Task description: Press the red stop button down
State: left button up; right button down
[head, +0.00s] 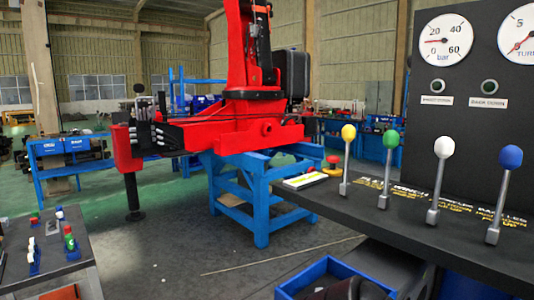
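The red stop button (333,160) is a small red mushroom head on a yellow base. It sits at the far left end of the dark control desk (440,240) in the head view, just left of the yellow-knobbed lever (347,158). Nothing touches the button, and its top is uncovered. I cannot tell from here how far down its head sits. Neither of my grippers can be made out in the head view.
Levers with green (392,140), white (444,148) and blue (510,157) knobs stand right of the yellow one. A gauge panel (470,110) rises behind them. A blue bin (300,280) with dark contents is below the desk. A red crane (235,130) stands on a blue stand (262,215).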

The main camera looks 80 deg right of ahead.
aim_at(333, 159)
jog(key=i, duration=1.65)
jog(key=z, duration=3)
jog(key=i, duration=2)
jog(key=z, duration=2.8)
